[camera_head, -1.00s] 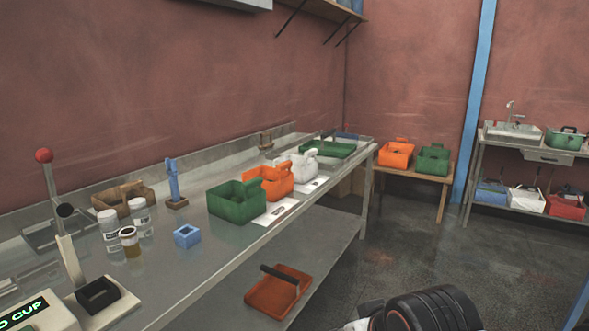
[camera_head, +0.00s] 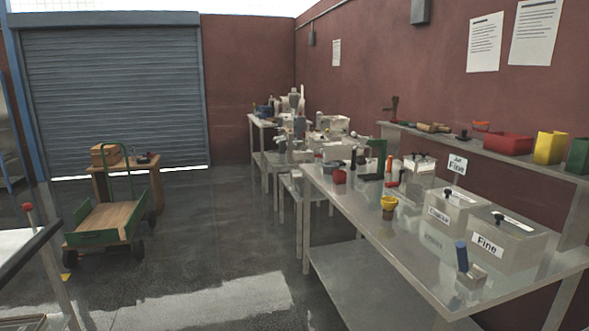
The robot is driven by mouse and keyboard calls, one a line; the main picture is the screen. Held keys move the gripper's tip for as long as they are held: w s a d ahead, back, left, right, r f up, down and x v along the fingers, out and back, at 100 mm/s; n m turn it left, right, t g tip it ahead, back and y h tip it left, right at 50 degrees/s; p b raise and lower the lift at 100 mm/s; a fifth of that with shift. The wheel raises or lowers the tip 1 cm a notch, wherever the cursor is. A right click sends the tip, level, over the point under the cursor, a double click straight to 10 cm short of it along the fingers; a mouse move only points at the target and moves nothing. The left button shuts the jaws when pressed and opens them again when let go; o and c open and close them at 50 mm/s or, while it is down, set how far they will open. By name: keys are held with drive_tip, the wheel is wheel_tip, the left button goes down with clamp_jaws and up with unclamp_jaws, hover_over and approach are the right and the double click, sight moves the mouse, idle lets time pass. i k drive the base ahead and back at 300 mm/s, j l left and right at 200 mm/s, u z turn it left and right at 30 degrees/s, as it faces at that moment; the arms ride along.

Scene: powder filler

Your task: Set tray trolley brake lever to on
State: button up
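A green trolley (camera_head: 105,220) with a wooden deck and a tall hoop handle stands on the floor at the left, in front of the roller shutter. I cannot make out a brake lever on it. At the left edge, nearer to me, an upright metal lever with a red knob (camera_head: 28,207) rises beside a dark-edged flat top (camera_head: 30,250). I cannot tell whether that lever belongs to a tray trolley, or whether it is set on or off. My gripper is not in view.
A steel bench (camera_head: 345,285) with boxes labelled Fine (camera_head: 500,240) and small cups runs along the right. More benches stand behind it. A small wooden table (camera_head: 155,175) is behind the trolley. The floor (camera_head: 215,240) between trolley and benches is clear.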

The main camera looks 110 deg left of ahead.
sight(27, 207)
drive_tip(key=u, duration=5)
drive_tip(key=i+l+u, duration=0.1)
drive_tip(key=i, duration=0.45)
drive_tip(key=i+l+u, duration=0.1)
drive_tip(key=i+l, duration=0.25)
drive_tip(key=i, duration=0.2)
drive_tip(key=i+l+u, duration=0.1)
drive_tip(key=i+l, duration=0.2)
drive_tip(key=i, duration=0.2)
drive_tip(key=i+l+u, duration=0.15)
drive_tip(key=i+l, duration=0.2)
drive_tip(key=i, duration=0.2)
drive_tip(key=l, duration=0.25)
drive_tip(key=k+z, duration=0.05)
